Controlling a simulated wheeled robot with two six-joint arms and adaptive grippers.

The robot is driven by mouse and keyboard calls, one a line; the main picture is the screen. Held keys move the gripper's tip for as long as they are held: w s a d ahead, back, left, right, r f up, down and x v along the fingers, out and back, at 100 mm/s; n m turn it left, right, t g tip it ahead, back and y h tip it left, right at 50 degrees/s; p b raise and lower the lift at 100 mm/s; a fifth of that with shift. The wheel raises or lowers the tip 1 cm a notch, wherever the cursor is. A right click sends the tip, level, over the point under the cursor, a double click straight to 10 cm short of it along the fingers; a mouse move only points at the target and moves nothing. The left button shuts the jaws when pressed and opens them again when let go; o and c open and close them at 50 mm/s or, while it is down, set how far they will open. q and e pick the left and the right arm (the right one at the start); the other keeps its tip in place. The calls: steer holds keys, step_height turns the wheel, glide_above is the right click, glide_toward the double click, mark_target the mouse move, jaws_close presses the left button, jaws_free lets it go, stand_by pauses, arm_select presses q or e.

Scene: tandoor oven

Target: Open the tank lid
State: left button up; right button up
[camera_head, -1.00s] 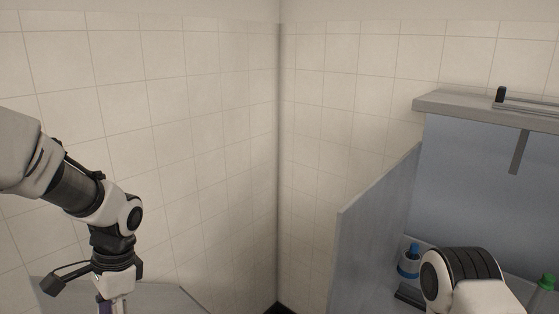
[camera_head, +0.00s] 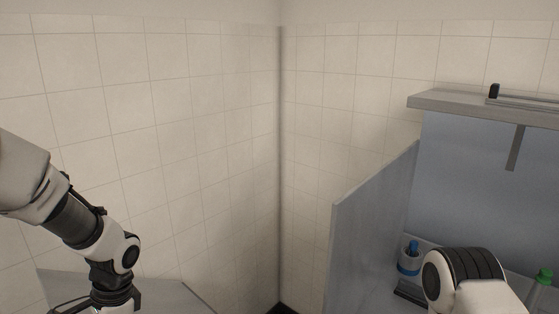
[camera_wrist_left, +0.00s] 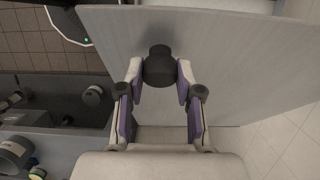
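In the left wrist view, a black round knob (camera_wrist_left: 159,66) stands on a flat grey panel (camera_wrist_left: 235,65), which looks like the tank lid. My left gripper (camera_wrist_left: 160,72) is over the panel with its two fingers spread, one on each side of the knob. The fingertips are close to the knob; whether they touch it is unclear. In the head view, the grey panel (camera_head: 172,292) shows at the lower left, and my left arm reaches down over it. The left fingers are below the frame there. My right arm shows at the lower right, but its gripper is out of view.
A grey-blue partition (camera_head: 365,230) and counter with a blue-capped bottle (camera_head: 411,258) and a green-capped bottle (camera_head: 542,283) are at the right. A tiled wall corner rises behind. The wrist view shows a dark basin (camera_wrist_left: 62,100) left of the panel.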

arm_select(q)
steer(key=shift+w+a+f, duration=0.1)
steer(key=shift+f, duration=0.05)
steer(key=shift+d+r, duration=0.2)
steer(key=shift+r, duration=0.2)
steer(key=shift+w+d+r+p, duration=0.3)
steer(key=shift+w+r+p, duration=0.3)
steer(key=shift+p, duration=0.25)
steer(key=w+d+r, duration=0.2)
steer(key=r, duration=0.1)
steer(key=shift+w+d+r, duration=0.1)
steer(key=shift+w+d, duration=0.2)
steer(key=shift+w, duration=0.05)
steer(key=shift+w+d+r, duration=1.85)
steer(key=shift+w+r, duration=0.2)
steer(key=shift+w, duration=0.1)
